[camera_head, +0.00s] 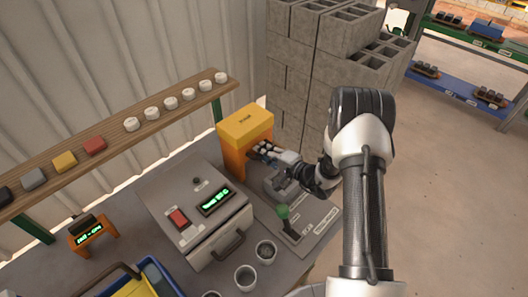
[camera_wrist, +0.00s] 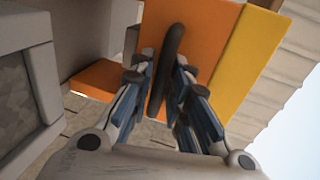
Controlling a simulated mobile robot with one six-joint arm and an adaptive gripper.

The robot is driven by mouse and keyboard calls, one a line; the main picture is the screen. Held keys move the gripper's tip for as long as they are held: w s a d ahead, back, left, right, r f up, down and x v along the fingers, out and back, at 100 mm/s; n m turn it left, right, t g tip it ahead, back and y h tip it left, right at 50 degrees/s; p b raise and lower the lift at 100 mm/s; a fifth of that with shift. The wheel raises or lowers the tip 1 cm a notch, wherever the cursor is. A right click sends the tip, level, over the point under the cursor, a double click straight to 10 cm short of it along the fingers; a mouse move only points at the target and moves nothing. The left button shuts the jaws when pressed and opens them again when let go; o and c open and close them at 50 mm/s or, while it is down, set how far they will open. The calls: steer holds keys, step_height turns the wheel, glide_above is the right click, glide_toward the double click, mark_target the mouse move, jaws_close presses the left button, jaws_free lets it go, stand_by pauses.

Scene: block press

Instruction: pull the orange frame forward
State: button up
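The orange frame (camera_head: 234,160) with a yellow top (camera_head: 246,122) stands at the back of the grey bench, in the middle of the head view. In the wrist view its orange face (camera_wrist: 208,38) fills the upper middle, with the yellow part to the right. A dark upright handle (camera_wrist: 171,45) stands out in front of that face. My gripper (camera_head: 262,150) is at the frame's right side in the head view. In the wrist view the gripper (camera_wrist: 166,72) has its fingers apart, one on each side of the handle. I cannot tell whether either finger touches it.
A grey press box (camera_head: 205,205) with a red switch and a green display stands left of my arm. A green-knobbed lever (camera_head: 284,213) and cups (camera_head: 265,252) are in front. Concrete blocks (camera_head: 300,85) are stacked behind. A wooden shelf (camera_head: 115,140) holds small pieces.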

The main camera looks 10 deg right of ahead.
jaws_close()
stand_by(0.3)
steer(key=f+b+v, duration=0.1)
steer(key=b+v, duration=0.1)
steer(key=v, duration=0.6)
steer(key=f+b+v, duration=0.2)
steer(key=v, duration=0.7)
steer(key=shift+s+d+f, duration=0.25)
steer(key=shift+s+d, duration=0.1)
steer(key=shift+s, duration=0.25)
steer(key=shift+d, duration=0.1)
jaws_free()
steer(key=shift+s, duration=0.1)
steer(key=shift+o, duration=0.7)
steer(key=shift+s+d, duration=0.15)
